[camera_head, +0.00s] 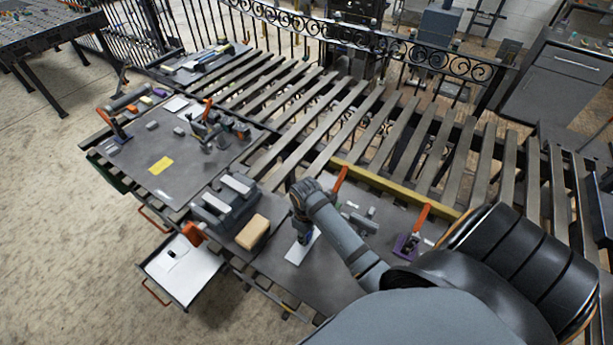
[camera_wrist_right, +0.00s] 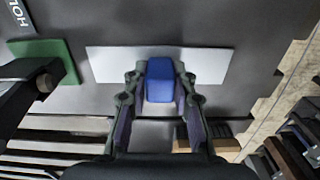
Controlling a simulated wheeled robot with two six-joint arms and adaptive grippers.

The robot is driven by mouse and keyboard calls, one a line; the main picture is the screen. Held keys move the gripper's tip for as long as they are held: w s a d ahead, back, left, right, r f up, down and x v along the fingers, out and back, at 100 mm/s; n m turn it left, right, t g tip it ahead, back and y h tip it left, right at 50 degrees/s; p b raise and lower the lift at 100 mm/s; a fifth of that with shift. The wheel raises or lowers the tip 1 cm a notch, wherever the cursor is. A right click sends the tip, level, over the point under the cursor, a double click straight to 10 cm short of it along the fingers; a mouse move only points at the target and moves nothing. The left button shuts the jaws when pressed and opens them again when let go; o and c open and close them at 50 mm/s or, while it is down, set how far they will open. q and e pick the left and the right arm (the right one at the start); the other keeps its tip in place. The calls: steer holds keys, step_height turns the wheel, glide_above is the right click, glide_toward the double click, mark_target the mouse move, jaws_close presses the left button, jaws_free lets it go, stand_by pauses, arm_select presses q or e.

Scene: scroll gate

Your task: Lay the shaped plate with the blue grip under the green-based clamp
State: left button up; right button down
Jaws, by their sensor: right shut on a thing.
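The shaped plate is pale and flat (camera_wrist_right: 215,65), with a blue block grip (camera_wrist_right: 160,80) on it. My right gripper (camera_wrist_right: 160,92) is shut on the blue grip. In the head view the gripper (camera_head: 304,236) points down over the bench, with the plate (camera_head: 303,247) under it; I cannot tell whether the plate touches the bench. The green base (camera_wrist_right: 55,60) lies left of the plate in the right wrist view, with a gap between them. A dark clamp part (camera_wrist_right: 22,92) is beside it. In the head view an orange handle (camera_head: 340,179) stands behind my forearm, its base hidden. My left gripper is not in view.
A purple-based clamp (camera_head: 407,246) with an orange handle stands right of my forearm. A tan block (camera_head: 253,233) and grey blocks (camera_head: 225,203) are left of the gripper. A yellow bar (camera_head: 395,186) edges the slatted gate behind.

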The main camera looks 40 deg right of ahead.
steer(key=shift+s+a, duration=0.15)
steer(key=c, duration=1.2)
jaws_free()
steer(key=shift+f, duration=0.1)
steer(key=shift+o, duration=0.5)
steer(key=shift+r, duration=0.45)
step_height(320, 180, up, 8)
steer(key=shift+f+b, duration=0.1)
steer(key=shift+b, duration=0.4)
arm_select(q)
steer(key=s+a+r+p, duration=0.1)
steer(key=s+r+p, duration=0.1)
steer(key=p, duration=0.1)
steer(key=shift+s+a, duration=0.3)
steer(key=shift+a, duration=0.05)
arm_select(e)
step_height(320, 180, up, 4)
steer(key=shift+f, duration=0.1)
